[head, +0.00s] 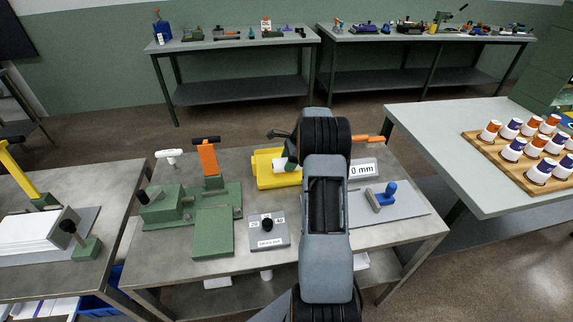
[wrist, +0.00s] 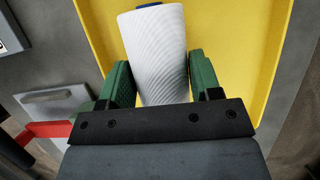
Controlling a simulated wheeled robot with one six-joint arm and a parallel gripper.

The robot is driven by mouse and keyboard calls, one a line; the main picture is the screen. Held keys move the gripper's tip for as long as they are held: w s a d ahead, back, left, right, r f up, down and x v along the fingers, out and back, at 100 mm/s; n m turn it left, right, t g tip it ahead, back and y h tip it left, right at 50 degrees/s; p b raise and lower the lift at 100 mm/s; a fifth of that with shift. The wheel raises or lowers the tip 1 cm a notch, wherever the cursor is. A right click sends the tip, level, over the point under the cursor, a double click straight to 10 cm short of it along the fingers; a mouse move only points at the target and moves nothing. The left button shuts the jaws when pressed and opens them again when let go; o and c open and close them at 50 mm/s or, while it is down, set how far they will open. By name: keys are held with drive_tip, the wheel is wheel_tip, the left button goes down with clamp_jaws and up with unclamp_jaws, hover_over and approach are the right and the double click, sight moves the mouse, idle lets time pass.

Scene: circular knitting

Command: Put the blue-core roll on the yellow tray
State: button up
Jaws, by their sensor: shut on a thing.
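The white roll (wrist: 155,45) shows a bit of blue core (wrist: 149,5) at its far end in the wrist view. My gripper (wrist: 158,78) is shut on the roll, one green finger pad on each side. The yellow tray (wrist: 235,45) lies behind and below the roll in the wrist view. In the head view the yellow tray (head: 266,179) is at the middle of the table, and the white roll (head: 284,164) shows at its right side, partly hidden by my arm. I cannot tell whether the roll touches the tray.
Left of the tray stands a green fixture (head: 215,225) with an orange lever (head: 208,157). A grey control box (head: 268,232) is in front. A "0 mm" sign (head: 362,168) and a blue clamp (head: 382,195) are to the right. A wooden board (head: 474,143) with several rolls is on the right table.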

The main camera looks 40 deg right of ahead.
drive_tip(key=shift+f, duration=0.55)
drive_tip(key=shift+f, duration=0.1)
drive_tip(key=o, duration=1)
drive_tip(key=shift+c, duration=0.2)
